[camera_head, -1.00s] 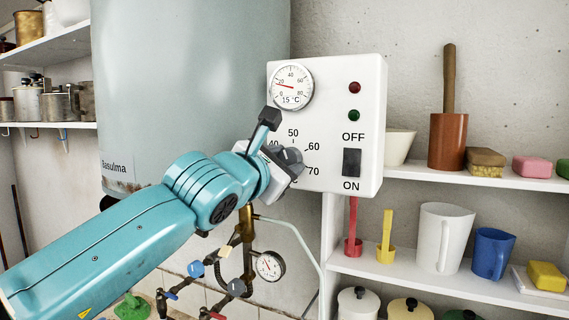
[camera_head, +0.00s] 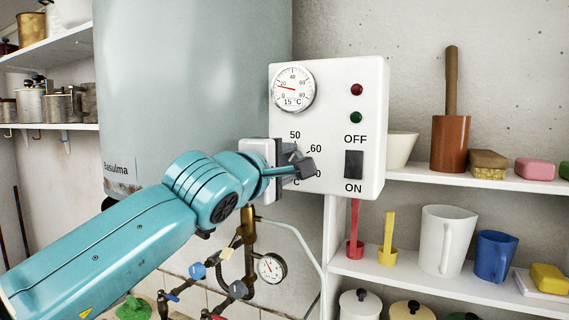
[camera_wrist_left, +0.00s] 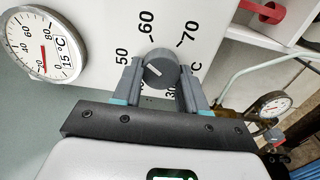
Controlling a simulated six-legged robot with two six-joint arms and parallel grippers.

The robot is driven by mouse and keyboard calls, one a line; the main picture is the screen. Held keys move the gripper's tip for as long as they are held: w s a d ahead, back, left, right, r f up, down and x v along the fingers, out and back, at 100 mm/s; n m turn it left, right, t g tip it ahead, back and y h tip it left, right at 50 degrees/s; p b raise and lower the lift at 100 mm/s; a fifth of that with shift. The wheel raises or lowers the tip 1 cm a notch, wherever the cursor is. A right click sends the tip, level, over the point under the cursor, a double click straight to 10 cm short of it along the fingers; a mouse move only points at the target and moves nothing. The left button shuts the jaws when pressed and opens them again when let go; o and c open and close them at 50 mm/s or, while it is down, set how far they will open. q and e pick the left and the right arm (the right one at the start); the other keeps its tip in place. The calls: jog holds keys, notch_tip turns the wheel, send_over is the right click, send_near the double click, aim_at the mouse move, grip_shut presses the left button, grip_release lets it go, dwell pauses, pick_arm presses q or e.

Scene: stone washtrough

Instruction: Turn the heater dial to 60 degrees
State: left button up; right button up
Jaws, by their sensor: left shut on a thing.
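The heater control box (camera_head: 365,75) is white and hangs in front of the grey tank. My left gripper (camera_head: 294,162) is at the lower left of its face, shut on the dark grey round heater dial (camera_wrist_left: 159,68). In the left wrist view the dial sits between the two fingers of the gripper (camera_wrist_left: 161,76). A short pale mark shows on the dial, but I cannot tell for sure which number it points to. The numbers 50, 60 and 70 show around it; in the head view the gripper partly covers the 70. My right gripper is not in view.
A round gauge (camera_head: 293,88) on the box reads about 15 °C. A dark OFF/ON switch (camera_head: 353,164) is right of the dial, below red and green lamps. Shelves (camera_head: 450,284) with mugs and soap stand at right. Pipes and a pressure gauge (camera_head: 271,267) are below.

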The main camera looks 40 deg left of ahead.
pick_arm(q)
jog(key=m, duration=0.4)
jog(key=shift+d+m, duration=0.1)
jog(key=shift+m, duration=0.4)
jog(key=shift+w+f+m, duration=0.1)
jog(key=shift+f+m, duration=0.1)
jog(key=shift+m, duration=0.1)
